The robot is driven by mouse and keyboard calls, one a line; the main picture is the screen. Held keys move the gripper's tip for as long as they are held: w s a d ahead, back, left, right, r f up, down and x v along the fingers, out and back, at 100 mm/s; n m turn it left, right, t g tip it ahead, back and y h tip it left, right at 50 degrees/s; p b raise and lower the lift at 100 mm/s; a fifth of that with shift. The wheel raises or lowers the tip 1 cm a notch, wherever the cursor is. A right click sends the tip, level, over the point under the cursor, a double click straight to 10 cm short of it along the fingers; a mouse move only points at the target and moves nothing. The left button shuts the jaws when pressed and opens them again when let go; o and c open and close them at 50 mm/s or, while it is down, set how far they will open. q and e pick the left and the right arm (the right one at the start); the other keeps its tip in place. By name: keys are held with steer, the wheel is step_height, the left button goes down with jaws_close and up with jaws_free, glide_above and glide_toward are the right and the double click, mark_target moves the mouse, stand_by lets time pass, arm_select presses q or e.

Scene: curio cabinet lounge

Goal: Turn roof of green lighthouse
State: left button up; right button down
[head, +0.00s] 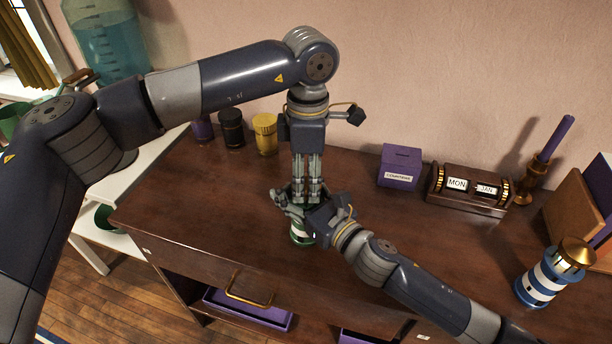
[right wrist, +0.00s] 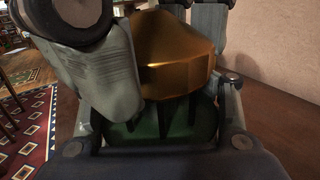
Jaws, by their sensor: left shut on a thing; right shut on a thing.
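The green lighthouse (head: 301,238) stands on the brown cabinet top. In the head view its green and white base shows below my grippers, and its upper part is hidden. In the right wrist view its gold faceted roof (right wrist: 172,58) sits above the green body (right wrist: 160,128). My left gripper (head: 308,193) points straight down from above and is shut on the roof. My right gripper (head: 293,207) comes in from the right, lower down, and is shut on the lighthouse body. The exact finger contacts are partly hidden.
A blue and white lighthouse (head: 541,282) with a gold roof stands at the right. A calendar block (head: 468,188), a purple box (head: 399,167) and a candlestick (head: 534,180) are at the back. Purple, black and yellow jars (head: 265,134) stand back left. An open compartment lies below.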

mark_target(306, 178)
arm_select(q)
steer(key=shift+w+a+m, duration=0.1)
steer(key=shift+m, duration=2.1)
steer(key=o, duration=1.1)
steer(key=shift+r, duration=0.1)
step_height(306, 178, up, 12)
steer(key=shift+f, duration=0.1)
